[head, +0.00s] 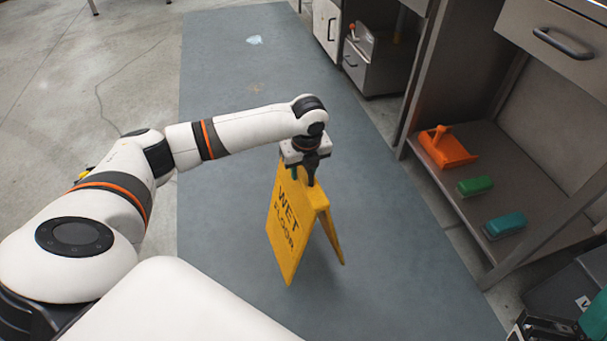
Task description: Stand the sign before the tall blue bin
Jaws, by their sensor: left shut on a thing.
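A yellow folding sign (288,232) reading "WET FLOOR" is in the middle of the head view, its two panels spread apart at the bottom. My left gripper (309,178) is shut on the sign's top edge from above. The sign is roughly upright over the grey-blue floor strip. I cannot tell whether its feet touch the floor or hang just above it. No tall blue bin shows in this view.
A metal bench at right has a low shelf (545,230) holding an orange dustpan (446,148), a green brush (475,186) and a teal brush (505,225). Dark, partly cut-off objects crowd the bottom right corner.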

